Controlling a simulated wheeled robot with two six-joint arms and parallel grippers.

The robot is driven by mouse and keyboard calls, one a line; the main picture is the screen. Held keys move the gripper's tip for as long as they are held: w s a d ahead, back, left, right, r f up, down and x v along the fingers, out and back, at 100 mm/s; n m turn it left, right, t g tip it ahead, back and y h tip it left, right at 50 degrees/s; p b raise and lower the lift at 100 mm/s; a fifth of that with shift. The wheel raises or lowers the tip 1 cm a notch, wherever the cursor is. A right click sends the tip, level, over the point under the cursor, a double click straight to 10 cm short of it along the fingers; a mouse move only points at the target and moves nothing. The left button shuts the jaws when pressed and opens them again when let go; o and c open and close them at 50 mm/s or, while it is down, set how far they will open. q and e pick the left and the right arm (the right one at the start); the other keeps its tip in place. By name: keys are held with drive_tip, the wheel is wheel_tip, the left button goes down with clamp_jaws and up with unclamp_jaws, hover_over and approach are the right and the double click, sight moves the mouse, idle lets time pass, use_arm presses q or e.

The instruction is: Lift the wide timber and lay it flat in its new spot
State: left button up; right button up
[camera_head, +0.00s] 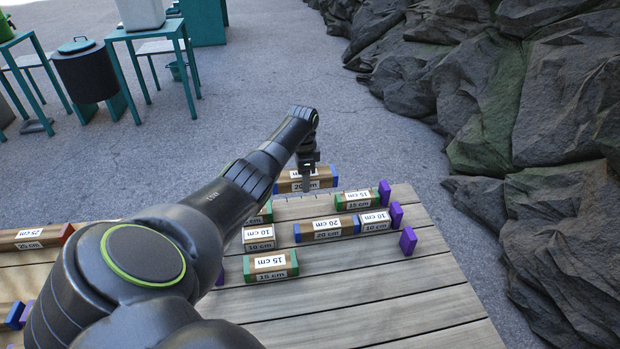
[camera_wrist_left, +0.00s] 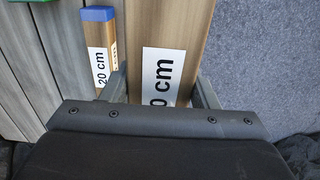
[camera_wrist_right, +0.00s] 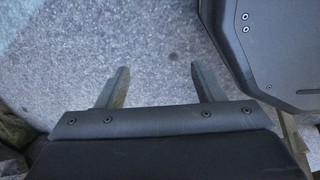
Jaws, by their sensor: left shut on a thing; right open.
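The wide timber (camera_head: 289,186) is a brown block with blue ends and a 20 cm label, at the far edge of the plank table (camera_head: 380,300). My left gripper (camera_head: 308,172) reaches down over it and is shut on it. In the left wrist view the wide timber (camera_wrist_left: 178,40) runs between the two fingers (camera_wrist_left: 165,88), its label partly hidden by the gripper body. I cannot tell whether it touches the planks. My right gripper (camera_wrist_right: 158,68) is open and empty above grey ground in the right wrist view.
Narrower labelled timbers stand near the wide one: a 20 cm blue-ended one (camera_head: 327,229), a 15 cm green-ended one (camera_head: 270,265) and others. Purple blocks (camera_head: 408,241) stand at the right. The front right planks are bare. Rocks (camera_head: 540,200) lie beyond the table.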

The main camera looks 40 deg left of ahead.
sight(304, 212)
use_arm(q)
wheel_tip(304, 212, down, 3)
drive_tip(key=shift+r+b, duration=0.1)
drive_tip(key=shift+b, duration=1)
wheel_tip(304, 212, down, 4)
drive_tip(key=b, duration=0.4)
wheel_tip(304, 212, down, 2)
drive_tip(key=shift+f+b, duration=0.1)
drive_tip(key=shift+b, duration=0.6)
drive_tip(key=shift+f, duration=0.5)
use_arm(e)
drive_tip(key=w+f, duration=0.4)
drive_tip(key=w, duration=0.1)
drive_tip(key=shift+w+a, duration=0.3)
drive_tip(key=shift+r, duration=0.35)
use_arm(q)
drive_tip(key=shift+f+b, duration=0.65)
drive_tip(key=shift+f, duration=0.2)
use_arm(e)
drive_tip(key=shift+f, duration=0.7)
use_arm(q)
drive_tip(key=o, duration=1.2)
